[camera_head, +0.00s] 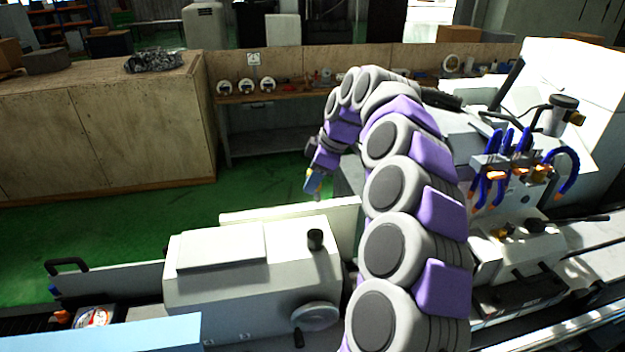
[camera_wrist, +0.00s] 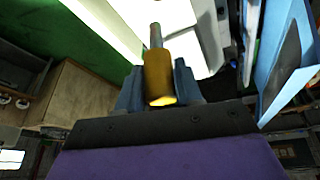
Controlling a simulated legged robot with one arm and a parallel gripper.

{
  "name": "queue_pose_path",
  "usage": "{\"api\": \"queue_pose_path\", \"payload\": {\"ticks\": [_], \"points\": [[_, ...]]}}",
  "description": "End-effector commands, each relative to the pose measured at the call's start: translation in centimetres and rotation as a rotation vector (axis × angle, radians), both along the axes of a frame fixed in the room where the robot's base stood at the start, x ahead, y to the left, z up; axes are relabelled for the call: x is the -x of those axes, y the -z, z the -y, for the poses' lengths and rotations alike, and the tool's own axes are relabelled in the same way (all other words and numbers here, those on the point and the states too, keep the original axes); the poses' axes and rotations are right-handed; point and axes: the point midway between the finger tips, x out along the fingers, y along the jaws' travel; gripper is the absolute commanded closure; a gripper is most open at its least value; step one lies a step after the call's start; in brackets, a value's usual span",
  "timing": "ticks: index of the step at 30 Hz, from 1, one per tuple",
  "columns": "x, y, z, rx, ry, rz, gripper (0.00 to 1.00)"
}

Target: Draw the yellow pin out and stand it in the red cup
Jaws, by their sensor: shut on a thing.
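My gripper (camera_head: 313,181) hangs at the end of my arm, near the middle of the head view, above the green floor behind the white machine housing. In the wrist view its blue-grey fingers (camera_wrist: 158,88) are shut on the yellow pin (camera_wrist: 160,70), one on each side. The pin has a thick yellow body, and a thinner grey shank sticks out beyond the fingers. Only a small yellow patch beside the fingertips shows in the head view. I cannot make out the red cup in either view.
The white machine housing (camera_head: 215,255) with a black knob (camera_head: 315,239) and a handwheel (camera_head: 316,316) stands below my gripper. Blue hoses (camera_head: 520,150) rise at the right. A wooden cabinet (camera_head: 110,130) stands at the left. The green floor (camera_head: 250,185) between is clear.

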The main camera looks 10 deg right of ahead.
Motion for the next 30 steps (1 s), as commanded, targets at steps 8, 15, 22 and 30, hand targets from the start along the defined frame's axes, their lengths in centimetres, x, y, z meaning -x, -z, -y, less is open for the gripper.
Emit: {"api": "queue_pose_path", "payload": {"ticks": [8,15,22,30], "points": [[0.0,-0.9,0.0,-0.001,0.000,0.000,1.00],[0.0,-1.0,0.0,-0.001,0.000,0.000,1.00],[0.0,-2.5,0.0,0.001,0.001,0.002,1.00],[-0.1,-4.3,0.0,0.001,0.001,0.003,1.00]]}}
